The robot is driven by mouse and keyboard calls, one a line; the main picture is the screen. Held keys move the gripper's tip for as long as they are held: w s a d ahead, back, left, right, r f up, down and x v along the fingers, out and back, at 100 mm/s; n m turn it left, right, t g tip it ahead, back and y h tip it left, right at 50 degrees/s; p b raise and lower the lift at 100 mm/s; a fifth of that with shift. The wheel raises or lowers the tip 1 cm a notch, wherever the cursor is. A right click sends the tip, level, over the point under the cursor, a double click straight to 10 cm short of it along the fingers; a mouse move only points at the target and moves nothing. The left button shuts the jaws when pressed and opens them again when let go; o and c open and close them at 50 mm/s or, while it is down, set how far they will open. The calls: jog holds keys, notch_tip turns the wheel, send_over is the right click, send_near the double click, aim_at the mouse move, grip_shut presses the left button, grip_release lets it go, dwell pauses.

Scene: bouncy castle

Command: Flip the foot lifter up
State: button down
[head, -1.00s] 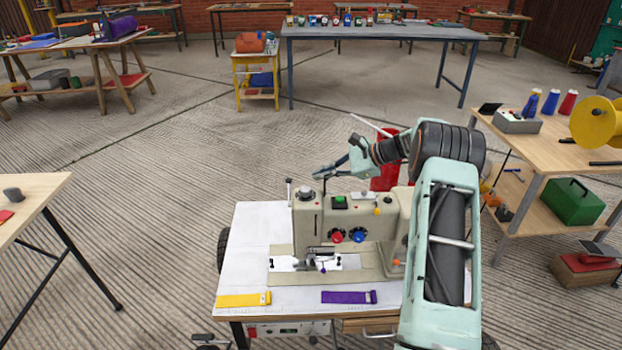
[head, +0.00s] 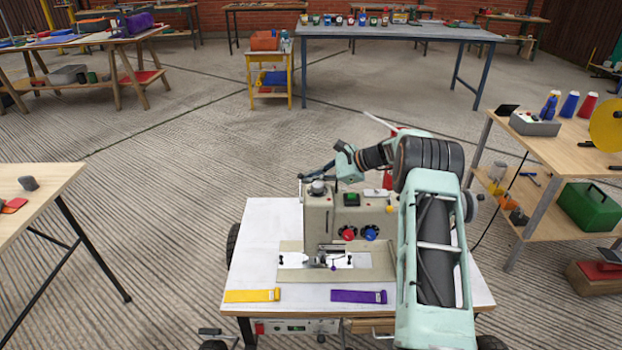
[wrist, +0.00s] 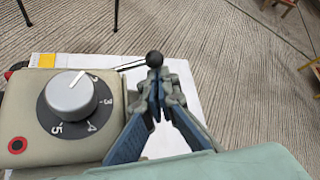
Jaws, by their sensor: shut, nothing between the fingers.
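The beige sewing machine (head: 318,215) stands on a white-topped table. In the wrist view its top (wrist: 30,140) carries a grey numbered dial (wrist: 72,95). In the head view my gripper (head: 320,171) is small and partly hidden at the machine's upper left.
A yellow strap (head: 252,295) and a purple strap (head: 358,296) lie on the white tabletop (head: 300,310) in front of the machine. A wooden workbench (head: 545,145) stands to the right and another table (head: 35,200) to the left.

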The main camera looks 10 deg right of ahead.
aim_at(303, 176)
jog(key=shift+s+r+p, duration=0.2)
jog(key=shift+r+p, duration=0.15)
jog(key=shift+r, duration=0.1)
jog(key=shift+s+a+r+n+t+b, duration=0.15)
jog(key=shift+s+r+n+t+b, duration=0.3)
jog(key=shift+s+r, duration=0.35)
jog(key=shift+s+a+r+p, duration=0.2)
jog(key=shift+s+r+p, duration=0.2)
jog(key=shift+s+r, duration=0.25)
jog(key=v, duration=1.2)
